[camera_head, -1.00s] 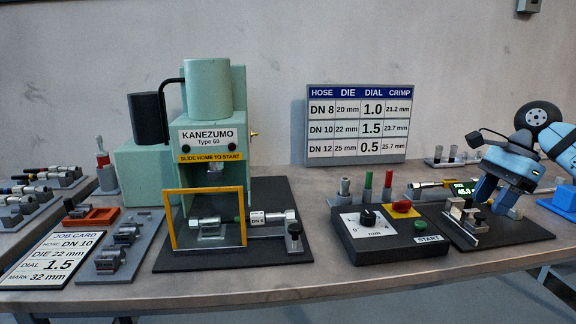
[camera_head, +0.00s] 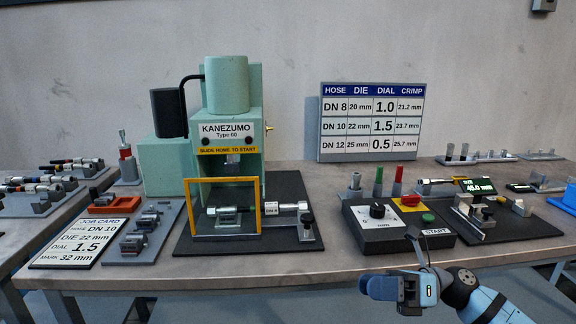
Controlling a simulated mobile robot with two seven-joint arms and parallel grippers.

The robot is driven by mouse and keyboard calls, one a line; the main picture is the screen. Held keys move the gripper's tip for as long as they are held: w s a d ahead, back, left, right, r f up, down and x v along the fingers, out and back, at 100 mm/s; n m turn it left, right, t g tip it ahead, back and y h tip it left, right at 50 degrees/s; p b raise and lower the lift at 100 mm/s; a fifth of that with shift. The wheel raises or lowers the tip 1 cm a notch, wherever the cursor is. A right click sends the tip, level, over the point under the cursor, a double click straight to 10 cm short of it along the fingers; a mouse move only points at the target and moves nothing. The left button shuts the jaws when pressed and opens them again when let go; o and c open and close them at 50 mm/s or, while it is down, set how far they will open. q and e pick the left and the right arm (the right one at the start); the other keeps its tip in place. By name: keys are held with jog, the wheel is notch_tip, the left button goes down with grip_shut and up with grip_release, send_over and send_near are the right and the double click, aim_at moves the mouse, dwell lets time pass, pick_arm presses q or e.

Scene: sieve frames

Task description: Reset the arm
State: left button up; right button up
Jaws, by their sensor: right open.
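My right gripper (camera_head: 388,287) hangs in front of the bench's front edge, below the control box, with its arm coming in from the lower right. Its jaws are open, with nothing seen between them. It is apart from everything on the bench. My left gripper is not in view.
The green press (camera_head: 228,115) stands at centre left with a hose piece (camera_head: 240,210) behind its yellow guard frame. The control box (camera_head: 385,236) sits near the front edge. A metal fixture (camera_head: 474,221) and a display gauge (camera_head: 479,186) lie right of it. A job card (camera_head: 86,243) lies left.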

jog(key=s+d+f+n+t+h, duration=0.1)
jog(key=s+f+n+t+h, duration=0.65)
jog(key=f+n, duration=0.6)
jog(key=s+d+f+n+t+h, duration=0.1)
jog(key=s+f+n+t+h, duration=0.3)
jog(key=s+f+n+h, duration=0.7)
pick_arm(q)
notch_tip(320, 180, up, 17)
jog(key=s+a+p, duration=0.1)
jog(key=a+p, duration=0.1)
jog(key=p, duration=2.5)
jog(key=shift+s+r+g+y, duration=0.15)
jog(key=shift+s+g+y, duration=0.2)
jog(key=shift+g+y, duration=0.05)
pick_arm(e)
jog(key=s+d+r+n+y, duration=0.1)
jog(key=r+n, duration=0.1)
jog(key=r, duration=0.5)
jog(key=s+d+r+n+y, duration=0.1)
jog(key=s+r, duration=0.1)
jog(key=r, duration=0.6)
jog(key=shift+r+n+y, duration=0.2)
jog(key=shift+n+y, duration=0.15)
